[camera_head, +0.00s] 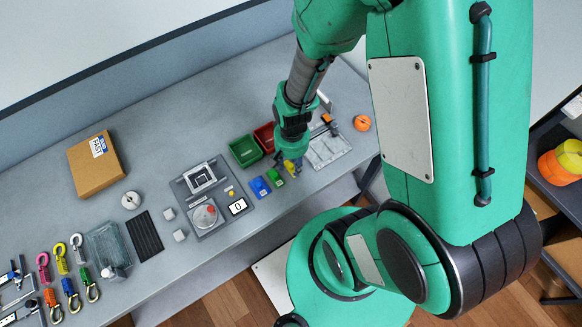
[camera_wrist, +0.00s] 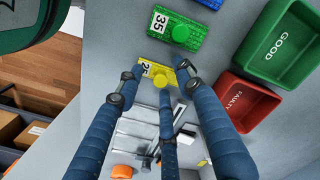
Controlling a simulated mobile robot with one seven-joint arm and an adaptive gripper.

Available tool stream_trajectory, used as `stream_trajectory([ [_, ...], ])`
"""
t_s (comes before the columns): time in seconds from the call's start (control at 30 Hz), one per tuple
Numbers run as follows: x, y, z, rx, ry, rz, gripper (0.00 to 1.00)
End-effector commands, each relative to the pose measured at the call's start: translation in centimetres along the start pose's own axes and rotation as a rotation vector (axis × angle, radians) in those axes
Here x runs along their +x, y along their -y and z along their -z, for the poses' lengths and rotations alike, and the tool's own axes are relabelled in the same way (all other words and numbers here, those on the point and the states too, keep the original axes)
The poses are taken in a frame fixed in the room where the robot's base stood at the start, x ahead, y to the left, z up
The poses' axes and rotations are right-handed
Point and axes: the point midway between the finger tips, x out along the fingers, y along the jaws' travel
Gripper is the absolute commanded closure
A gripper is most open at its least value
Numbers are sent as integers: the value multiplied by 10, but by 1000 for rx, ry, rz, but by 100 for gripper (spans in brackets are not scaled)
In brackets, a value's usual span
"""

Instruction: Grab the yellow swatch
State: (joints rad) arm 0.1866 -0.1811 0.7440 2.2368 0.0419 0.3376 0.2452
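The yellow swatch (camera_wrist: 157,71) is a small flat plate with a round knob and a white number label, lying on the grey table. My gripper (camera_wrist: 153,79) has dark blue fingers that are spread apart over the swatch, with one finger to its left and two across its middle and right. The fingers hide part of the swatch, and I cannot tell whether they touch it. In the head view my gripper (camera_head: 290,165) points down at the table, and the swatch (camera_head: 289,169) shows only partly behind the fingers.
A green swatch (camera_head: 274,177) and a blue swatch (camera_head: 258,187) lie beside it. A green GOOD bin (camera_head: 244,151) and a red FAULTY bin (camera_head: 264,138) stand behind. A grey rack (camera_head: 328,147) and an orange round object (camera_head: 362,123) are to the right.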

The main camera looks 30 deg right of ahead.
Motion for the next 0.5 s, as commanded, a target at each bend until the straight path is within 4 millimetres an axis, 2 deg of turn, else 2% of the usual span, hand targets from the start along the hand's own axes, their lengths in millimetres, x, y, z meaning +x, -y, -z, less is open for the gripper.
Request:
stream_trajectory([
  [0.33,0,0,0,0,0,0,63],
  [0.37,0,0,0,0,0,0,67],
  [0.5,0,0,0,0,0,0,95],
])
